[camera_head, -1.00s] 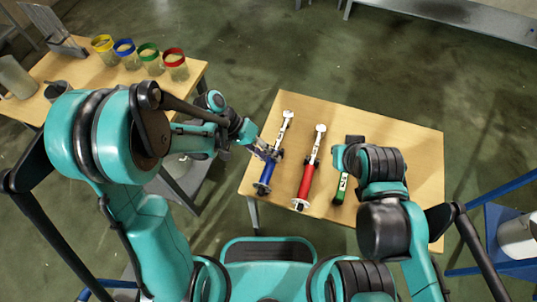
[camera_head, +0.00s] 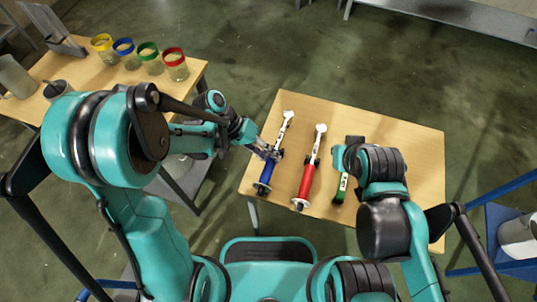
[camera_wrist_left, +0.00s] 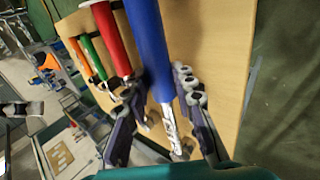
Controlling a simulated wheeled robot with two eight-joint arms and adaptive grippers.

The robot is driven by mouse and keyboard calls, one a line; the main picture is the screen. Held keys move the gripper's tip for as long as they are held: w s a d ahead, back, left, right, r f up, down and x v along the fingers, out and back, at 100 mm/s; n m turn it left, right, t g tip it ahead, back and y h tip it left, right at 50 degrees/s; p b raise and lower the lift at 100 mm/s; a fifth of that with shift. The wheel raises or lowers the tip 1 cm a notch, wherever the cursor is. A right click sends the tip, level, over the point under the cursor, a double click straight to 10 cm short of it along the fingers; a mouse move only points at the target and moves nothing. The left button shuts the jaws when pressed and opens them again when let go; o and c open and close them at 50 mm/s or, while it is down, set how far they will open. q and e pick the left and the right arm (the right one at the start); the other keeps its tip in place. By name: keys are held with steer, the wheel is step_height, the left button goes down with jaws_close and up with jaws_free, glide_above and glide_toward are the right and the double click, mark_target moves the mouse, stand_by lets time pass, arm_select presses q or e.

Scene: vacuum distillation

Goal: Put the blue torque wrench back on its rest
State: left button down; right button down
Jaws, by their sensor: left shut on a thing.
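The blue torque wrench (camera_head: 266,177) lies along the left side of the small wooden table, its silver head pointing to the far edge. Its blue handle also shows large in the left wrist view (camera_wrist_left: 150,45). My left gripper (camera_head: 268,153) is shut on the wrench near where the handle meets the silver shaft; in the left wrist view its fingers (camera_wrist_left: 158,98) stand on both sides of it. The wrench's rest is mostly hidden by the gripper, so I cannot tell whether the wrench touches it. My right gripper is hidden behind its own arm.
A red wrench (camera_head: 306,181) lies close to the right of the blue one, then a green wrench (camera_head: 341,189), partly covered by my right arm. Another table at the left holds several coloured-rim jars (camera_head: 175,66).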

arm_select(q)
steer(key=shift+f+b, duration=1.45)
steer(key=c, duration=1.2)
jaws_free()
steer(key=shift+o, duration=0.2)
steer(key=v, duration=1.2)
steer(key=shift+s, duration=0.1)
steer(key=s+a+r+n+t+y, duration=0.3)
steer(key=s+a+t+y, duration=0.4)
steer(key=a+t, duration=0.2)
steer(key=shift+a+n, duration=0.3)
steer(key=shift+a, duration=0.45)
